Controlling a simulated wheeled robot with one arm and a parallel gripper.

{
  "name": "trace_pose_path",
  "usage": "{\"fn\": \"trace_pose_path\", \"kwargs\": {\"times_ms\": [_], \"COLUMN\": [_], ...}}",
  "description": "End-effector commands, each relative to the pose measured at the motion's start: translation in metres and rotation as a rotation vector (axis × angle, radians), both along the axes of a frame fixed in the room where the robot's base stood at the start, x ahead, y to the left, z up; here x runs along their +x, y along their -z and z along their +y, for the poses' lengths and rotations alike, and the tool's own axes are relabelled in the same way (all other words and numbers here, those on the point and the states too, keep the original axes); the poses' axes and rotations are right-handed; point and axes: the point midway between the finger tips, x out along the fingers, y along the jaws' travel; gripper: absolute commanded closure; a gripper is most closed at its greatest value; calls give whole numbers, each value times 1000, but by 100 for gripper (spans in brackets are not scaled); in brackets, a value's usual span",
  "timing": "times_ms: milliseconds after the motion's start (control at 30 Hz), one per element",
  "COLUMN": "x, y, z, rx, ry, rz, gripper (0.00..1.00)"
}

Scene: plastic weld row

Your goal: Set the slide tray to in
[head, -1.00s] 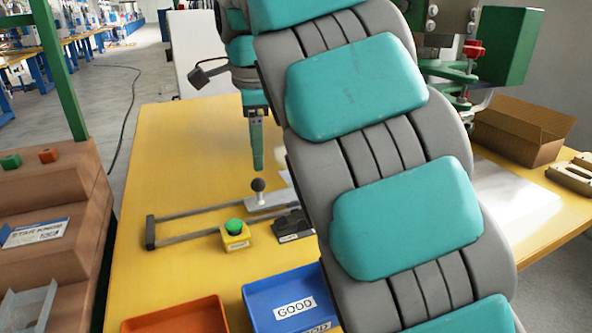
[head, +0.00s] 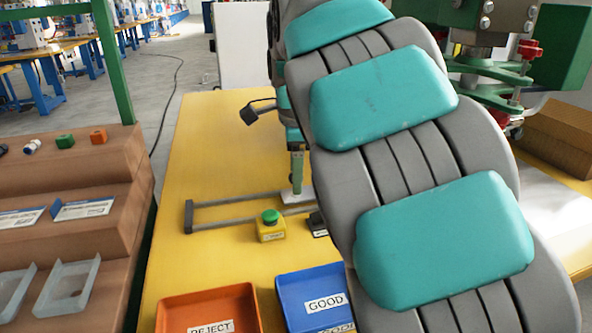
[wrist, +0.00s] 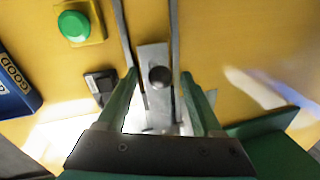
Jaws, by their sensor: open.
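The slide tray is a pale metal plate (wrist: 153,55) with a dark round knob (wrist: 159,77), set on two grey rails (head: 240,202). In the head view the plate (head: 297,197) sits toward the right of the visible rails, and a dark end bar (head: 188,217) closes their left end. My gripper (wrist: 163,88) is open, its green fingers to either side of the knob in the wrist view, with gaps showing. In the head view my gripper (head: 297,178) points down over the plate and hides the knob. My arm covers the rails' right end.
A green button on a yellow box (head: 270,225) and a small black labelled block (head: 317,224) stand in front of the rails. A blue GOOD bin (head: 290,290) and an orange REJECT bin (head: 170,300) are nearer. The table behind the rails is clear.

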Motion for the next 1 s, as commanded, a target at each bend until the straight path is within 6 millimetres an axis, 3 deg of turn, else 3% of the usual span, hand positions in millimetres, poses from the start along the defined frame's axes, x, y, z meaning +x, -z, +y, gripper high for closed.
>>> {"fn": "trace_pose_path", "kwargs": {"times_ms": [167,767,1000], "x": [0,0,0], "y": [0,0,0], "z": [0,0,0], "rx": [0,0,0], "ry": [0,0,0], "rz": [0,0,0], "gripper": [33,100,100]}}
